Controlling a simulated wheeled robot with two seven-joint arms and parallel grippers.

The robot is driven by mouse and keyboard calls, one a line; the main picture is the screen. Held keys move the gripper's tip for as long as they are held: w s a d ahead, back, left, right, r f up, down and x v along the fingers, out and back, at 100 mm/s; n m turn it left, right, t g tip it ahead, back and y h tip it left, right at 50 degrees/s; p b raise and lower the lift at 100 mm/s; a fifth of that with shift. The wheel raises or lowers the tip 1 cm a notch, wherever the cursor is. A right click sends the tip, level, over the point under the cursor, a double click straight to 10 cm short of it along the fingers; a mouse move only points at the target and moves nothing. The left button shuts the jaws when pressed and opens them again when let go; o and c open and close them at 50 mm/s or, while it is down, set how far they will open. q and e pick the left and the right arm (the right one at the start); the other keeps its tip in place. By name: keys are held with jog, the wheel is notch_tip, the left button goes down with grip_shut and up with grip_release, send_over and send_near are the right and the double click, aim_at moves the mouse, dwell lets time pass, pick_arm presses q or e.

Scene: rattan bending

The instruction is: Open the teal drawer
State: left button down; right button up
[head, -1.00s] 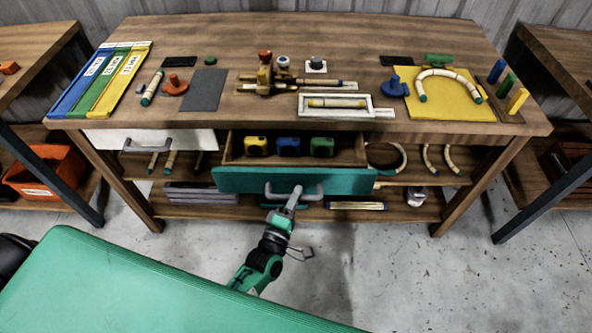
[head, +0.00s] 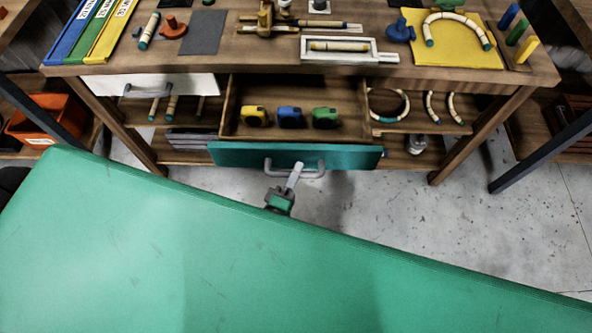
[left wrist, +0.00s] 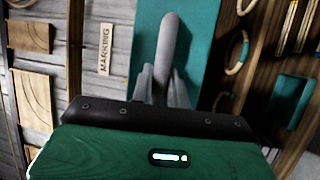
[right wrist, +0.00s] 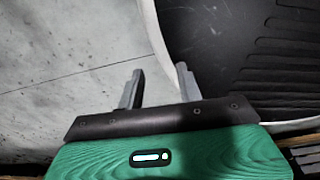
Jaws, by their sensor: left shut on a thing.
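The teal drawer (head: 350,156) is pulled out from under the workbench, its interior open to view. A yellow tape measure (head: 256,116), a blue one (head: 290,117) and a green one (head: 325,118) sit inside it. My left gripper (head: 296,171) is shut on the drawer's grey handle (head: 314,173). In the left wrist view the fingers (left wrist: 165,74) lie on both sides of the handle bar (left wrist: 170,38), in front of the teal panel (left wrist: 206,30). My right gripper (right wrist: 159,70) shows only in the right wrist view, fingers apart and empty above the floor.
The workbench (head: 270,54) holds a yellow board (head: 455,55) and a white tray (head: 392,57). A white drawer (head: 190,84) is at left. Shelves below hold rattan rings (head: 404,108). An orange bin (head: 30,118) stands far left. Floor at right (head: 400,215) is clear.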

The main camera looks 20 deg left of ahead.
pick_arm(q)
jog(key=c, duration=1.4)
grip_release()
jog(key=shift+o, duration=0.2)
pick_arm(e)
jog(key=shift+w, duration=0.1)
jog(key=shift+w, duration=0.1)
